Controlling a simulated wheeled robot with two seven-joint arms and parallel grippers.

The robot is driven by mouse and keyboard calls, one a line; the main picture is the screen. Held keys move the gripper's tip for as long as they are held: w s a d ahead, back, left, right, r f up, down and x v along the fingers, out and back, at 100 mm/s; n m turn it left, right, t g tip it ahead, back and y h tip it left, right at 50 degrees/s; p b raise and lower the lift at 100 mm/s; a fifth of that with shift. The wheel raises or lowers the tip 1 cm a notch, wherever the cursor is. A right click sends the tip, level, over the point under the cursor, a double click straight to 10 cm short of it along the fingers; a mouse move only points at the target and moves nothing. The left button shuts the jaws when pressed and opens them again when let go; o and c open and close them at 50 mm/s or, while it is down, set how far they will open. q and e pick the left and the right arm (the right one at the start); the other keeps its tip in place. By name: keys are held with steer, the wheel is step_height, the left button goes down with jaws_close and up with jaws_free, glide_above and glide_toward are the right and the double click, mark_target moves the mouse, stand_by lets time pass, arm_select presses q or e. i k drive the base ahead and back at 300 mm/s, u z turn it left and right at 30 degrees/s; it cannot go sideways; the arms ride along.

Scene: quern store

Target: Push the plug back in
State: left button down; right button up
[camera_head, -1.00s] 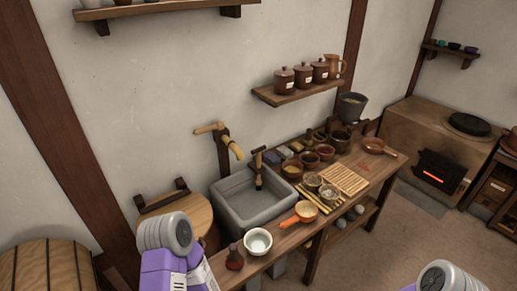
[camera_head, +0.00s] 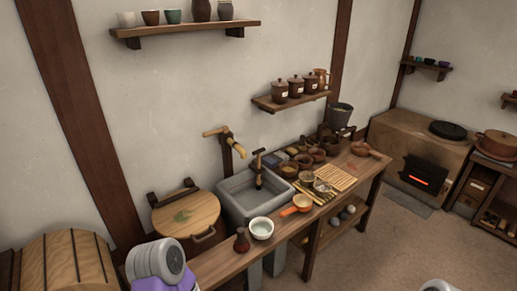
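I cannot make out a plug with certainty. A grey stone sink (camera_head: 229,207) is set into the wooden counter, and a dark wooden upright with a short crosspiece (camera_head: 258,168) stands at it; I cannot tell whether this is a plug or a tap. A bamboo spout (camera_head: 224,139) on a dark post is behind the sink. Part of my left arm shows at the bottom left and a small piece of my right arm at the bottom edge. Both grippers are out of view.
A round wooden lid (camera_head: 186,212) is left of the sink, and a large wooden barrel (camera_head: 62,268) is at bottom left. The counter (camera_head: 226,264) holds a white bowl (camera_head: 262,228), a small brown jug (camera_head: 242,240) and several bowls. A stove (camera_head: 420,140) stands right; floor (camera_head: 400,250) is clear.

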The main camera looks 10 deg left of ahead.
mark_target(258, 182)
steer(key=u, duration=0.1)
steer(key=i, duration=1.1)
steer(key=z, duration=0.55)
